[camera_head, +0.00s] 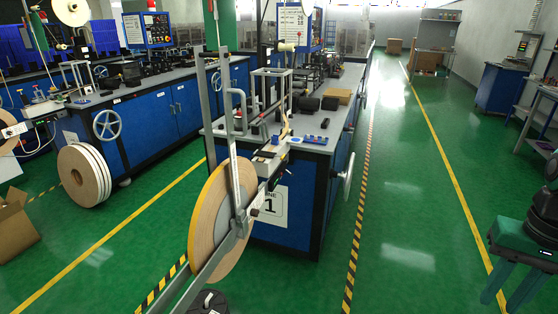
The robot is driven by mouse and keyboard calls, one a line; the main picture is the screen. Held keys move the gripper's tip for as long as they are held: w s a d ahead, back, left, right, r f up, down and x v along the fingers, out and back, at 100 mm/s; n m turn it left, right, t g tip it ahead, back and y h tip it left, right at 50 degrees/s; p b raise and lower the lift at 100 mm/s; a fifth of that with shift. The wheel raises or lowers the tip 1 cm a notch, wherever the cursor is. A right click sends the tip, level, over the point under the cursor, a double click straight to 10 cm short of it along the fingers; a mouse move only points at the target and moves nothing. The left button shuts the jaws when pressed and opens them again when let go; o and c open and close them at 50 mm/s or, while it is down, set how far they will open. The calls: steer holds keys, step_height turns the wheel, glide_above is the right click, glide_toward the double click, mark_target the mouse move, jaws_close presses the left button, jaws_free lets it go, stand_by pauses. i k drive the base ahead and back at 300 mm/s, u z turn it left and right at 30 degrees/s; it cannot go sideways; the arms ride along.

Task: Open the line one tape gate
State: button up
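The line one machine (300,215) is a blue cabinet with a grey top and a white sign reading "1" (268,207). At its near left end a large tan tape reel (212,222) with a yellow edge stands upright on a grey metal payoff frame (203,105). A grey bar (240,222) crosses the reel's near face and runs down to the bottom edge. I cannot tell for sure which of these bars is the tape gate, or whether it is open or closed.
A green floor aisle (405,220) runs clear along the right, between striped and yellow floor lines. A second blue machine (150,110) with a white-edged reel (84,175) is at left.

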mark_target(257, 152)
steer(key=i, duration=0.95)
steer(key=z, duration=0.05)
